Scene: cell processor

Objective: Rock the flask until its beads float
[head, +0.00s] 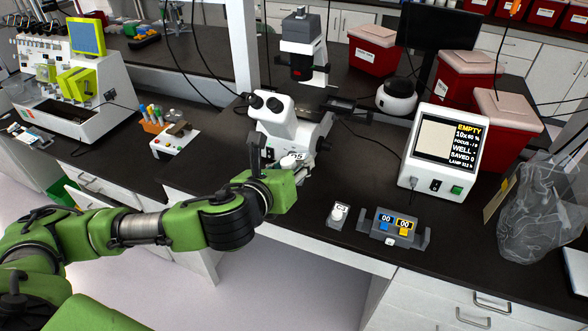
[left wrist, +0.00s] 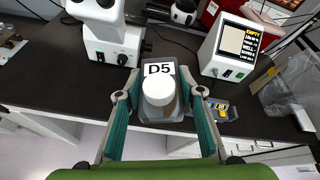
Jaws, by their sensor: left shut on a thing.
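My left gripper (left wrist: 159,96) is shut on a flask (left wrist: 159,112), with one finger on each side of it. The flask has a round white cap and a white label reading "D5". It is held above the bench's front edge, in front of the microscope. In the head view the flask (head: 297,157) shows only as a small pale shape beyond my left wrist, which hides much of it. I cannot make out the beads inside. My right gripper is in neither view.
The white microscope (head: 292,125) stands close behind the flask. A screen unit reading "EMPTY" (head: 448,150) is to the right. A small white-capped item (head: 339,212) and a grey holder with "00" displays (head: 393,228) sit near the front edge. Red bins stand behind.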

